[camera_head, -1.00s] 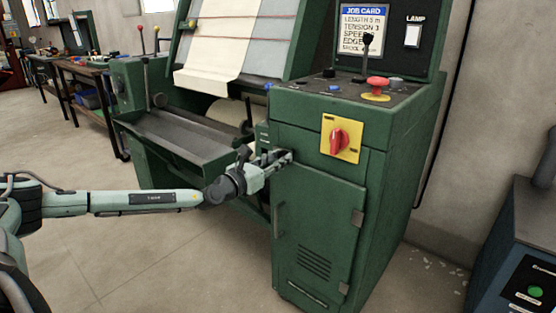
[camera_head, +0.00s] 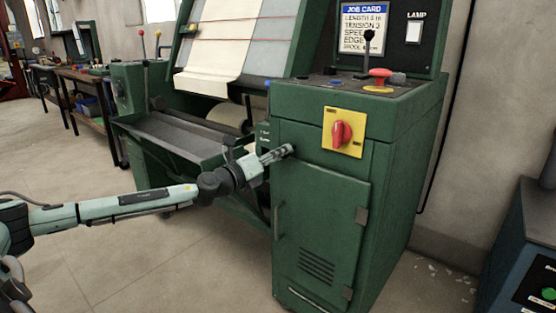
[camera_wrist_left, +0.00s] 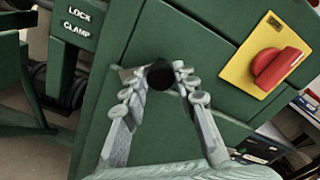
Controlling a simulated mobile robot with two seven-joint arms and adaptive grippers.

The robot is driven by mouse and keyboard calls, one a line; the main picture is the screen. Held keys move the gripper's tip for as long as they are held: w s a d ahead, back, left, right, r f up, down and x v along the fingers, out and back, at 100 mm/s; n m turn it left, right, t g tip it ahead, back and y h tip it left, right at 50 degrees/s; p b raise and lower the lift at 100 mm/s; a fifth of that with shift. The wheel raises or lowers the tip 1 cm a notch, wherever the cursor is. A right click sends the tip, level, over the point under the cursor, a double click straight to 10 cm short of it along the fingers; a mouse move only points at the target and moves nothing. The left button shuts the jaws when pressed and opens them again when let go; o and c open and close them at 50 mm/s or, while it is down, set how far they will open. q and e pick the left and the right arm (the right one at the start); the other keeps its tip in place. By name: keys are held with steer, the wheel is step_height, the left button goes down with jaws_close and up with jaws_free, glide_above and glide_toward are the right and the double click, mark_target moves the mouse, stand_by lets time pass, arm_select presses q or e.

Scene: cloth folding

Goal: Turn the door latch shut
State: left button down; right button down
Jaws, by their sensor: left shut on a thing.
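The green cabinet door (camera_head: 318,215) stands closed on the front of the machine's cabinet. The door latch (camera_wrist_left: 160,75) shows in the left wrist view as a small black knob with a grey piece beside it, between my fingertips. My left gripper (camera_head: 284,152) reaches in from the left to the door's upper left corner and is shut on the latch. In the left wrist view its two fingers (camera_wrist_left: 165,92) sit on either side of the knob. The fingers hide most of the latch in the head view. My right gripper is not in view.
A red rotary switch on a yellow plate (camera_head: 342,132) sits just right of the latch. A red mushroom button (camera_head: 379,77) and a black lever (camera_head: 368,50) stand on top. The loom's tray (camera_head: 180,137) lies left of the cabinet. A blue machine (camera_head: 520,240) stands at right.

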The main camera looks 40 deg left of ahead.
arm_select(q)
steer(key=n+p, duration=0.2)
steer(key=n, duration=0.8)
steer(key=shift+f, duration=0.15)
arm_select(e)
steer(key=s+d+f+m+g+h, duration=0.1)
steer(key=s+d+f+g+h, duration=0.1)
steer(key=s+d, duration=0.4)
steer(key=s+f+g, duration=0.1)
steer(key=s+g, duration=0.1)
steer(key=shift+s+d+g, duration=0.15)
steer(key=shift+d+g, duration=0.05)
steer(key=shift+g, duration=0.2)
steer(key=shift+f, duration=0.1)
arm_select(q)
steer(key=c, duration=1.2)
jaws_free()
